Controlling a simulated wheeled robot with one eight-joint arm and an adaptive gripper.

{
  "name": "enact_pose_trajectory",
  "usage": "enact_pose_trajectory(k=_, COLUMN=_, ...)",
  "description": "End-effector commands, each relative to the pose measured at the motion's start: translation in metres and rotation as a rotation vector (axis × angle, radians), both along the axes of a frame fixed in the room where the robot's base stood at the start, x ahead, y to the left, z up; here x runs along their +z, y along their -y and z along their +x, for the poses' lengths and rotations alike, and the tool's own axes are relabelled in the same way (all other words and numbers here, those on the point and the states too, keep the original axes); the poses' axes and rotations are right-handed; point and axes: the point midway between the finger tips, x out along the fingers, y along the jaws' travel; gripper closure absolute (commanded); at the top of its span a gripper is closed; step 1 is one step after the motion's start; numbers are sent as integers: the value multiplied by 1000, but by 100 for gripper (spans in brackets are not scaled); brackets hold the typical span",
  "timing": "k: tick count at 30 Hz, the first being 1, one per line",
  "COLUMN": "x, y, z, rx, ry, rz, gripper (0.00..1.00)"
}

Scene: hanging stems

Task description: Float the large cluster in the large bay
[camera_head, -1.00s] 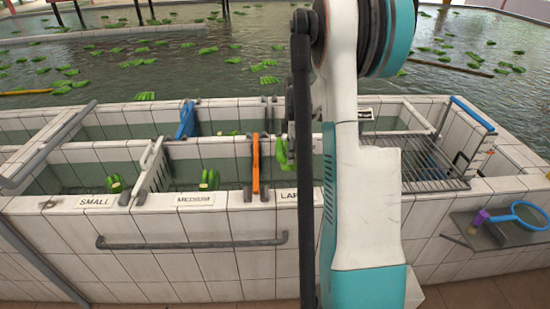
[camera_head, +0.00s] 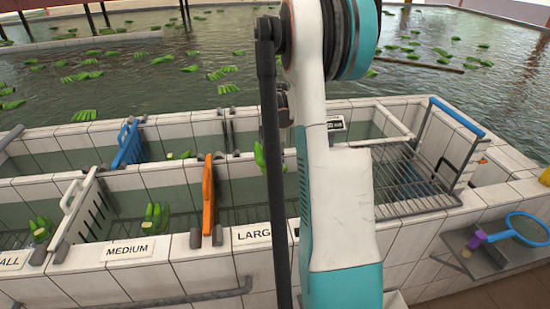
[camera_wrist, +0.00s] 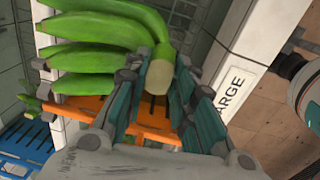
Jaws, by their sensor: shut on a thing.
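My gripper (camera_wrist: 178,85) is shut on the pale stem end of the large cluster, a bunch of thick green bananas (camera_wrist: 95,55) spreading left in the wrist view. In the head view, my arm hides most of the cluster (camera_head: 260,156); a green part shows left of the arm, above the bay area. The large bay (camera_head: 240,181) lies right of the orange divider (camera_head: 208,195), behind the LARGE label (camera_head: 253,236). In the wrist view, the orange divider (camera_wrist: 145,117) lies below the cluster and the LARGE label (camera_wrist: 234,90) is to the right. Contact with water cannot be told.
A medium cluster (camera_head: 156,217) sits in the medium bay and a small one (camera_head: 41,229) in the small bay. A white divider (camera_head: 80,207) and a blue divider (camera_head: 130,145) stand nearby. A wire rack (camera_head: 415,185) is on the right; a net (camera_head: 526,229) lies on a side shelf.

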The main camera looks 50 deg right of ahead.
Motion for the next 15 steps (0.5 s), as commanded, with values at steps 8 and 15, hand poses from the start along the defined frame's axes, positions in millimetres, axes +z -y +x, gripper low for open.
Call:
enact_pose_trajectory(k=8, x=-14, y=0, z=0, rx=0, ry=2, rz=-2, gripper=100)
enact_pose_trajectory(k=15, x=-29, y=0, z=0, rx=0, ry=2, rz=-2, gripper=100)
